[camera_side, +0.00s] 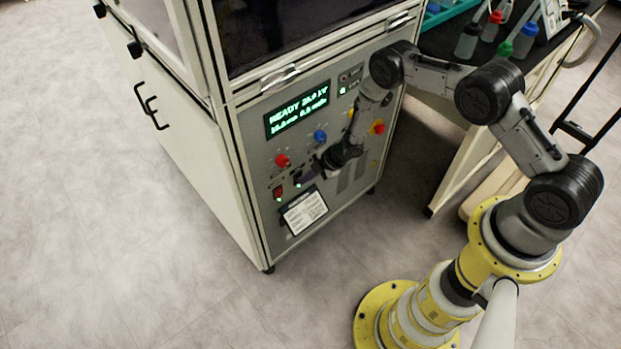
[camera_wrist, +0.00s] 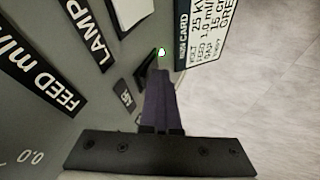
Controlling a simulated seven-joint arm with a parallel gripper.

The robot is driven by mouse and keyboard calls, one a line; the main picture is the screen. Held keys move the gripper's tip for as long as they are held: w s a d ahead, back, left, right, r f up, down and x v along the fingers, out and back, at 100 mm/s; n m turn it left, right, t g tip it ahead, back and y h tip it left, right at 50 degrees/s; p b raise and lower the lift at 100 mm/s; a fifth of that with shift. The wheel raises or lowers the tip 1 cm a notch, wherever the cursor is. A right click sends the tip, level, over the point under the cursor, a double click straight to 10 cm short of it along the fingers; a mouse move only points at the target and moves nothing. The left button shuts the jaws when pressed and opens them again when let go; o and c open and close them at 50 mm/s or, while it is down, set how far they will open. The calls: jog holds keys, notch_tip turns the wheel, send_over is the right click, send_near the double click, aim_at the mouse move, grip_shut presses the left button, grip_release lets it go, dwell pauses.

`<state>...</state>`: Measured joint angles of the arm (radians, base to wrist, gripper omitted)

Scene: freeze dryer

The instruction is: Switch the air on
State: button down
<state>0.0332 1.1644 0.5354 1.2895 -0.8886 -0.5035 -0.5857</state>
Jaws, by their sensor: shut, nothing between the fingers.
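The AIR switch is a small black rocker on the grey control panel, next to the AIR label (camera_wrist: 125,97). In the wrist view the rocker (camera_wrist: 145,70) is partly hidden by my fingers, and a small green light (camera_wrist: 161,52) glows beside it. In the side view the switch (camera_side: 297,180) sits low on the panel front, just left of my gripper. My gripper (camera_side: 318,165) is shut and empty. In the wrist view its dark fingertips (camera_wrist: 158,75) are at the rocker's edge; I cannot tell whether they touch it. The rocker's position is unclear.
A LAMP label (camera_wrist: 100,40) and another switch (camera_side: 279,193) lie nearby. A white card (camera_side: 304,210) is below, with red (camera_side: 282,160) and blue (camera_side: 320,136) knobs and a lit READY display (camera_side: 297,112) above. A bench with bottles (camera_side: 467,40) stands to the right.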

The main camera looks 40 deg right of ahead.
jog(key=s+d+r, duration=0.3)
jog(key=s+r, duration=0.3)
jog(key=s, duration=0.4)
jog(key=shift+d+r, duration=0.25)
jog(key=shift+d, duration=0.1)
jog(key=shift+s, duration=0.2)
jog(key=s, duration=0.8)
jog(key=shift+s, duration=0.4)
